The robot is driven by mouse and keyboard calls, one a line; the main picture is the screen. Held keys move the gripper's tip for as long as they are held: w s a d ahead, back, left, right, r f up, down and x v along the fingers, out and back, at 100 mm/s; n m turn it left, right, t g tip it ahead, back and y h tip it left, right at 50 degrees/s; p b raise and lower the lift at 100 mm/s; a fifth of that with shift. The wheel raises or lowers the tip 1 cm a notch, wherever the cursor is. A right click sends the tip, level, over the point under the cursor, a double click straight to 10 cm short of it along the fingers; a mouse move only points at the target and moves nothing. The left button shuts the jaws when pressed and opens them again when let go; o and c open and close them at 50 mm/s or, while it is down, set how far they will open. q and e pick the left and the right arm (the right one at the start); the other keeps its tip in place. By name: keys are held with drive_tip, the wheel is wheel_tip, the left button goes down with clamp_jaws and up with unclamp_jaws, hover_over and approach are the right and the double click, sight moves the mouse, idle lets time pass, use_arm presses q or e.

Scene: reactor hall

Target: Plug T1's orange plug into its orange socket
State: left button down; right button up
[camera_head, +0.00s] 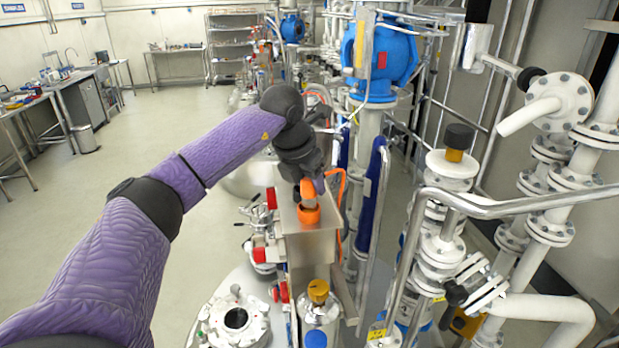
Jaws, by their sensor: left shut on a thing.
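My left arm comes in from the left, and my left gripper (311,184) points down over a steel box in the middle of the view. It is shut on the orange plug (307,189), which is mostly hidden by the fingers. The orange socket (308,214) is an orange ring on top of the steel box (315,243). The plug is right above the socket; I cannot tell whether they touch. An orange cable (342,195) loops down on the right side of the gripper. My right gripper is not in view.
A blue column (371,200) and steel handrails (480,205) stand close on the right. White flanged pipes (560,110) fill the right side. Red-handled valves (271,198) sit left of the box. A reactor lid (235,318) is below. Open floor (170,130) lies at the left.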

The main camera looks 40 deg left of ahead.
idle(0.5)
use_arm(q)
drive_tip(key=shift+f, duration=0.35)
idle(0.4)
drive_tip(key=shift+f, duration=0.35)
idle(0.5)
drive_tip(key=shift+f+b, duration=0.4)
drive_tip(key=shift+f, duration=0.2)
idle(0.6)
drive_tip(key=shift+c, duration=0.8)
unclamp_jaws()
drive_tip(key=shift+s+r, duration=0.15)
drive_tip(key=shift+r, duration=0.25)
drive_tip(key=b+v, duration=0.1)
drive_tip(key=v, duration=0.8)
drive_tip(key=shift+s, duration=0.1)
